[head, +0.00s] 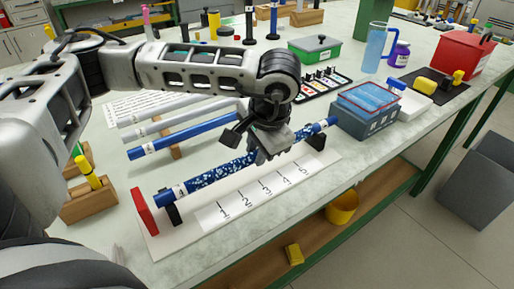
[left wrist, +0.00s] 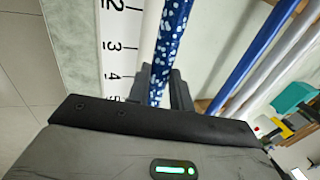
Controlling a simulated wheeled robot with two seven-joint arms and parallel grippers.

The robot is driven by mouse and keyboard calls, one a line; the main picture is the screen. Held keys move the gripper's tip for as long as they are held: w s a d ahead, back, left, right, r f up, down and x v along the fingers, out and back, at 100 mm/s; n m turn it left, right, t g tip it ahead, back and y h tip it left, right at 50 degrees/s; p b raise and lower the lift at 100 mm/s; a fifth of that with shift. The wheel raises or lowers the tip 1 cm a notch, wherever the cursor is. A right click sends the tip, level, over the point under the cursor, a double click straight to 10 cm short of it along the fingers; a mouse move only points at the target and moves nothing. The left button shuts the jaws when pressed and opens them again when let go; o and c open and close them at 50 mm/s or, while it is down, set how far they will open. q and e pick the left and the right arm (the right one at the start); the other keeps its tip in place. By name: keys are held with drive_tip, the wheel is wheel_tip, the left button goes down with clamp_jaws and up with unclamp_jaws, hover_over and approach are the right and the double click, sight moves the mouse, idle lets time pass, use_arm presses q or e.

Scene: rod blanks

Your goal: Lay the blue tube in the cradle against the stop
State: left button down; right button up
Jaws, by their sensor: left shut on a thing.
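A blue tube with white speckles (head: 218,174) runs along the white cradle board (head: 190,238), over its two black supports (head: 173,214). I cannot tell whether it rests in them or is just above. Its left end is close to the red stop (head: 145,212), with what looks like a small gap. My left gripper (head: 262,153) is shut on the tube right of its middle, hiding that part. In the left wrist view the speckled tube (left wrist: 172,35) passes between the fingers, beside the numbered scale (left wrist: 115,45). My right gripper is not in view.
A plain blue tube (head: 190,134) and pale tubes (head: 180,110) lie on a rack behind. A blue-grey box (head: 366,120) stands just beyond the tube's right end. A wooden block with yellow pegs (head: 90,195) is at left. The table's front edge is close to the board.

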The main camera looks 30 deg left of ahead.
use_arm(q)
drive_tip(key=shift+s+a, duration=0.25)
drive_tip(key=shift+s, duration=0.35)
idle(0.9)
drive_tip(key=c, duration=1.2)
unclamp_jaws()
drive_tip(key=shift+o, duration=0.2)
drive_tip(key=p+v, duration=0.1)
drive_tip(key=v, duration=1.5)
